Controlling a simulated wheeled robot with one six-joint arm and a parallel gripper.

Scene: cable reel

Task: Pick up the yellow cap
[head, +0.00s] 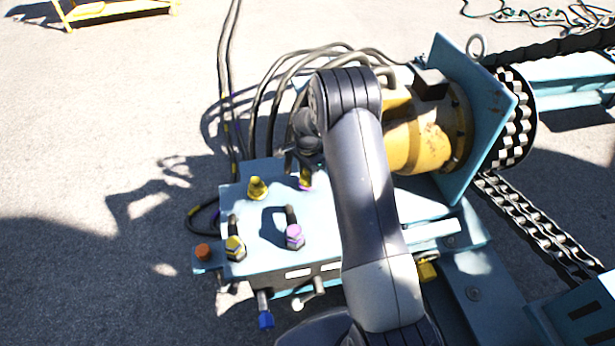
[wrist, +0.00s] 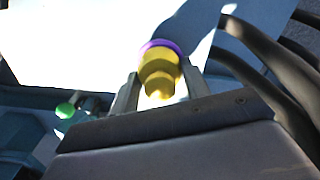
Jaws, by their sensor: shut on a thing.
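A yellow cap (wrist: 160,72) sits between the two fingers of my gripper (wrist: 158,90) in the wrist view, with a purple ring showing at its far end. My gripper is shut on it. In the head view my gripper (head: 301,162) is over the back of the light-blue block (head: 262,222), partly hidden by my arm. A small bit of the yellow cap and purple ring (head: 306,182) shows just below it. I cannot tell whether the cap is apart from the block.
Other fittings on the block are a yellow one (head: 257,187), a yellow-topped one (head: 235,247) and a purple one (head: 294,236). An orange cap (head: 203,252) and a blue cap (head: 265,319) are at its edges. Thick hoses (head: 272,88) and a yellow motor (head: 416,135) stand close behind.

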